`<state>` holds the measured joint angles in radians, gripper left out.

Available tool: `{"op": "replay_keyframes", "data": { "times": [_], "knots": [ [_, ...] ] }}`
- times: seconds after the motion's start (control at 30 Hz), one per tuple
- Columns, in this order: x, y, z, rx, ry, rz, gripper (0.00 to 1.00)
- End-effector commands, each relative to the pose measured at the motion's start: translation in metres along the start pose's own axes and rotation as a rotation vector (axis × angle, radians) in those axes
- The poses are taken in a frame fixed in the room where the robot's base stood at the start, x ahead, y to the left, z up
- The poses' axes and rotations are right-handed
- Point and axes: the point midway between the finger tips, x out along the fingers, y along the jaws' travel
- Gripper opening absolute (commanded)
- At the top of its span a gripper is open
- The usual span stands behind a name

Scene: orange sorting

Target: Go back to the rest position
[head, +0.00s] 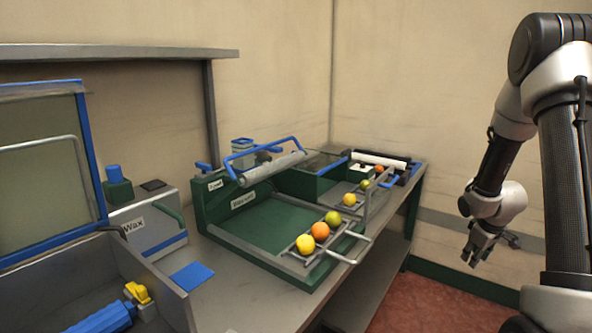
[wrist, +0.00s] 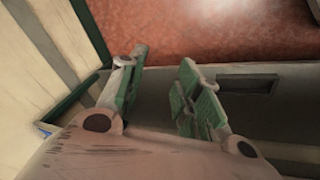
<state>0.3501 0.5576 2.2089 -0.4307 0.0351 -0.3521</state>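My gripper (head: 477,254) hangs at the right of the head view, below my folded arm, clear of the table and over the floor. In the wrist view my gripper (wrist: 160,88) shows two green-padded fingers spread apart with nothing between them. The fingers point toward the red floor (wrist: 215,35) and touch nothing that I can see.
A grey table (head: 245,308) holds a green waxing machine (head: 222,205) with fruit on its metal rack, including a yellow one (head: 305,244) and an orange (head: 320,231). A white wax box (head: 150,226) stands left. Red floor (head: 425,303) lies free right of the table.

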Motion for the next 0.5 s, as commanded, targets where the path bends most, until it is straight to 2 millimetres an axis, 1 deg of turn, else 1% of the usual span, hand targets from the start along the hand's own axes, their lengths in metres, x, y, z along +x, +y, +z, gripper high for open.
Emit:
{"op": "replay_keyframes", "data": {
  "times": [0.03,0.07,0.1,0.17,0.2,0.27,0.3,0.37,0.4,0.5],
  "knots": [
    [-0.036,-0.009,0.012,0.081,-0.062,-0.007,0.34],
    [-0.056,-0.017,0.021,0.132,-0.102,-0.016,0.34],
    [-0.081,-0.028,0.032,0.197,-0.149,-0.026,0.34],
    [-0.118,-0.046,0.047,0.284,-0.209,-0.042,0.34],
    [-0.142,-0.060,0.057,0.336,-0.242,-0.052,0.34],
    [-0.176,-0.080,0.070,0.404,-0.279,-0.069,0.34],
    [-0.198,-0.094,0.078,0.442,-0.298,-0.080,0.34],
    [-0.228,-0.115,0.090,0.490,-0.315,-0.098,0.34],
    [-0.246,-0.128,0.096,0.514,-0.319,-0.109,0.34],
    [-0.285,-0.159,0.111,0.546,-0.297,-0.136,0.34]
  ]
}}
